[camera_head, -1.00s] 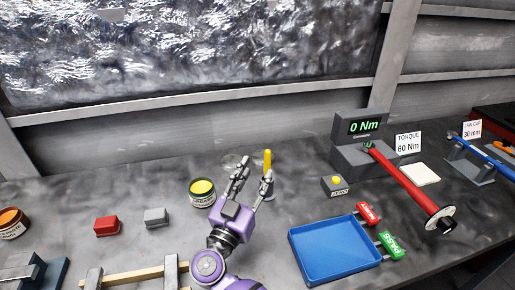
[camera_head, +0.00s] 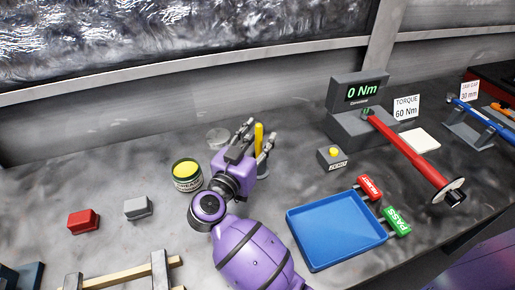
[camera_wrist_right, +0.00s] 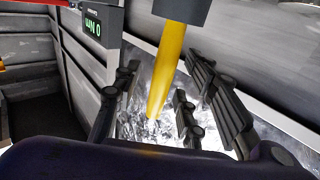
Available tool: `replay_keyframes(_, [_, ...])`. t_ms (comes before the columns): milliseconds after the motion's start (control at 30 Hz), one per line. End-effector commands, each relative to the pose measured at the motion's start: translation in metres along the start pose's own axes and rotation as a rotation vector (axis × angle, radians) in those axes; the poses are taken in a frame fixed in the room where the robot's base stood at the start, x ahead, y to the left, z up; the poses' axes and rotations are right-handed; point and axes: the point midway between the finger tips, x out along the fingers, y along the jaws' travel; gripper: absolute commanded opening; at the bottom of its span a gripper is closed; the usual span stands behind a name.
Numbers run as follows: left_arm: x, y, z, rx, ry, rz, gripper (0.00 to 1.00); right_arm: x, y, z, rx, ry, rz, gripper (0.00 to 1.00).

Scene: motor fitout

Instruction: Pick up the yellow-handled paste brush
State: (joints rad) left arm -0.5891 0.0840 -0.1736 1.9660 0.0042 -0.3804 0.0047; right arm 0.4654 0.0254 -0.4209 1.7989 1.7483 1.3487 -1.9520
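The yellow-handled paste brush (camera_head: 259,136) stands upright on the bench, its lower part partly hidden by my right gripper. My right gripper (camera_head: 254,138) is open, its fingers on either side of the handle in the head view. In the right wrist view, which is upside down, the yellow handle (camera_wrist_right: 170,70) runs between the spread fingers (camera_wrist_right: 160,98) with gaps visible on both sides. A dark grey block (camera_wrist_right: 180,8) meets the handle at the top edge of that view. My left gripper is not in view.
A grease tin with yellow contents (camera_head: 187,175) stands just left of my right gripper. A zero-button box (camera_head: 332,158), a torque tester (camera_head: 358,115) with a red wrench (camera_head: 410,152), and a blue tray (camera_head: 337,265) are to the right. Red (camera_head: 83,221) and grey (camera_head: 138,208) blocks lie left.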

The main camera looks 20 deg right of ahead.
Motion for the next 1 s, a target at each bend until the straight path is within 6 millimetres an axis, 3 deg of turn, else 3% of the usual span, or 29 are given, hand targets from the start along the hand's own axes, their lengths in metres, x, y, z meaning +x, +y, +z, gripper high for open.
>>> replay_keyframes(233, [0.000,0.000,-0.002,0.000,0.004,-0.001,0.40,0.002,0.000,-0.003,0.003,0.003,0.000,0.37])
replay_keyframes(533, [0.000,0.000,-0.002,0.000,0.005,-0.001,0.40,0.001,0.000,-0.002,0.003,0.002,0.000,0.00])
replay_keyframes(833, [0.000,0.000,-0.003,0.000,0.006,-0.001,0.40,0.001,0.000,-0.004,0.004,0.002,0.000,0.00])
replay_keyframes(1000, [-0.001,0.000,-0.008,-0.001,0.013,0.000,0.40,0.001,-0.001,-0.027,0.010,0.004,0.000,0.00])
